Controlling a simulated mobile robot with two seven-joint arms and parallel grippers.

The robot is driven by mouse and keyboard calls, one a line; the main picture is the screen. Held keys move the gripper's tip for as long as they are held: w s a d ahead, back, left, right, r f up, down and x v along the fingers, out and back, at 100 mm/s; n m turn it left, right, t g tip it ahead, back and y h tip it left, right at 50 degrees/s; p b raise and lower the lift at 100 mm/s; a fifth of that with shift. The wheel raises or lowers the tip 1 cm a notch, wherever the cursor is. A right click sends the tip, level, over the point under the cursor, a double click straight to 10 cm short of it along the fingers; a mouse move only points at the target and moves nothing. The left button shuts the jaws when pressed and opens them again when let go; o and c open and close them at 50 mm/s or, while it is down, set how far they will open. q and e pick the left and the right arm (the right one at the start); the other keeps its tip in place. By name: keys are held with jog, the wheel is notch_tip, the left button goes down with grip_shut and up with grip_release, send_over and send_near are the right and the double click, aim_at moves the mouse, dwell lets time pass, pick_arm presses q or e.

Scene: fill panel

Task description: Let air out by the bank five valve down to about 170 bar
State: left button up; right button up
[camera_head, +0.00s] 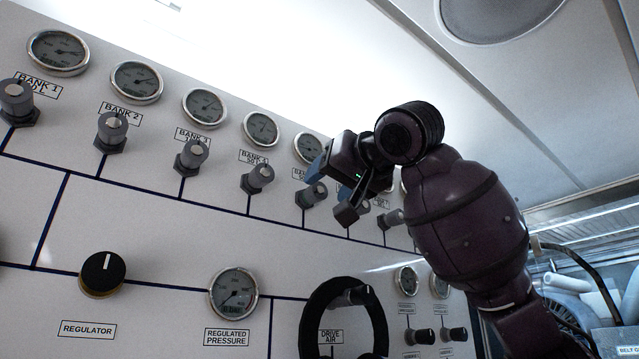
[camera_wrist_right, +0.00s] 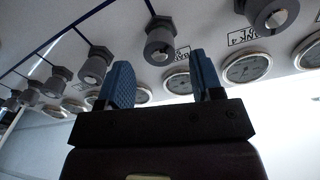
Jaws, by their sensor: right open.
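The bank five valve (camera_head: 312,195) is a grey knob on the white panel, under its gauge (camera_head: 308,148). The gauge's needle is too small to read, and my right gripper is close beside its label. My right gripper (camera_head: 331,181) is open and empty near this valve. In the right wrist view, the same knob (camera_wrist_right: 160,45) shows just past the gap between the two blue fingers (camera_wrist_right: 162,68); I cannot tell contact. The bank five gauge (camera_wrist_right: 178,86) shows partly behind a finger there. My left gripper is not in view.
The bank four valve (camera_head: 258,178) stands to the left and another valve (camera_head: 390,218) to the right, both close. A black regulator knob (camera_head: 103,273), a regulated pressure gauge (camera_head: 234,292) and a large black handwheel (camera_head: 376,318) are lower on the panel.

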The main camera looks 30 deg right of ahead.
aim_at(321, 190)
jog(key=shift+w+a+r+p, duration=0.1)
jog(key=shift+w+p, duration=0.2)
jog(key=shift+w, duration=0.9)
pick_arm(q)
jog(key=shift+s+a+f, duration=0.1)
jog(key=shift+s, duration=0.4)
pick_arm(e)
jog(key=shift+w, duration=0.65)
jog(key=c, duration=0.9)
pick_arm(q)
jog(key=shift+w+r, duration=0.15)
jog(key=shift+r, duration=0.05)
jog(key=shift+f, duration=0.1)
